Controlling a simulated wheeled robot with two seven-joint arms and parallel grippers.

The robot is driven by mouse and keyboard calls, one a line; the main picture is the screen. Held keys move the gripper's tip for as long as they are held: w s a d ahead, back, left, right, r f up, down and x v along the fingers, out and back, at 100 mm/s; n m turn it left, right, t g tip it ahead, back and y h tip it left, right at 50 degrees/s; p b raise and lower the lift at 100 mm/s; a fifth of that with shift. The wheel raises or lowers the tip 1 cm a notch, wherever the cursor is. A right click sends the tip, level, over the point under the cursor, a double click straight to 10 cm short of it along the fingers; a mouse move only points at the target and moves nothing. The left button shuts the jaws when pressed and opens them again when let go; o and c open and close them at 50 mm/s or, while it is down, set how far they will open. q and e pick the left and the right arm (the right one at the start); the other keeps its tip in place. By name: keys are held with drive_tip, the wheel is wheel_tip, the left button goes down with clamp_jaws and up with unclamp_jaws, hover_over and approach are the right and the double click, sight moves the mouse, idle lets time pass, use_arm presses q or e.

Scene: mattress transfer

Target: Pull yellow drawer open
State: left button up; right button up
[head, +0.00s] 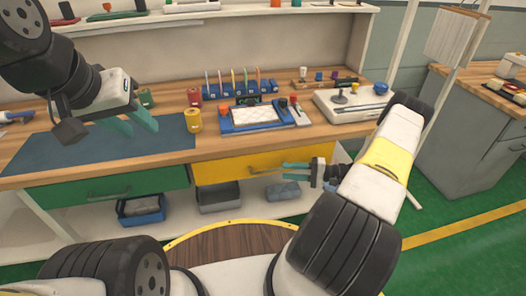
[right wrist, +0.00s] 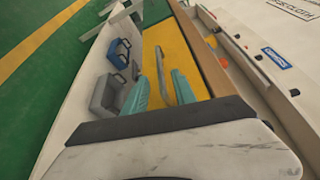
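The yellow drawer (head: 222,171) is in the workbench front, right of the green drawer (head: 70,197). Its front looks flush with the bench. In the right wrist view the yellow drawer front (right wrist: 168,38) and its grey bar handle (right wrist: 161,68) show. My right gripper (head: 283,170) is in front of the handle's right part. In the right wrist view its teal fingers (right wrist: 164,73) are apart, with the handle appearing between them; contact cannot be told. My left gripper (head: 143,133) is open and empty above the blue mat.
A blue bin (head: 141,214) and grey bin (head: 218,203) stand on the shelf below. Green floor (head: 455,190) is free at right.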

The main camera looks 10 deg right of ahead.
sight(271, 170)
drive_tip(key=x, duration=0.7)
drive_tip(key=shift+a, duration=0.1)
drive_tip(key=shift+c, duration=0.4)
clamp_jaws()
idle(0.9)
